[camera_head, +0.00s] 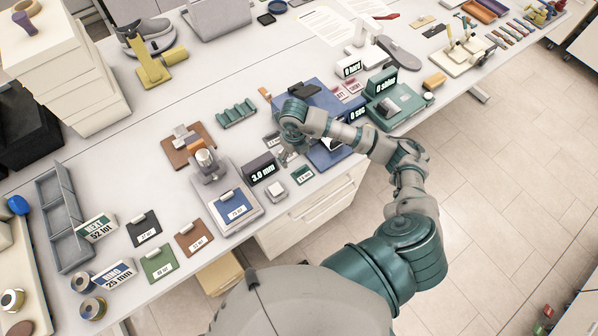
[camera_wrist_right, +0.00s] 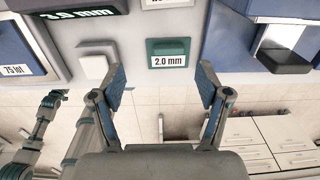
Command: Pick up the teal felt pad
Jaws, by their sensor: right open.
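The teal felt pad (camera_wrist_right: 170,45) lies flat near the table's front edge, with a white "2.0 mm" label at its front. It also shows in the head view (camera_head: 301,173), small and dark teal, just right of a small white block. My right gripper (camera_wrist_right: 162,82) is open and empty. In the wrist view its two fingertips stand apart, below the pad in the picture, and the pad lines up with the gap between them. In the head view the right gripper (camera_head: 287,156) is beside the pad, partly hidden by its own wrist. My left gripper is not in view.
The small white block (camera_wrist_right: 96,60) stands close left of the pad. A dark "3.0 mm" display (camera_head: 262,169) stands behind it. A blue device (camera_head: 330,152) is close on the right. A labelled blue pad (camera_head: 235,207) lies on a tray further left.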

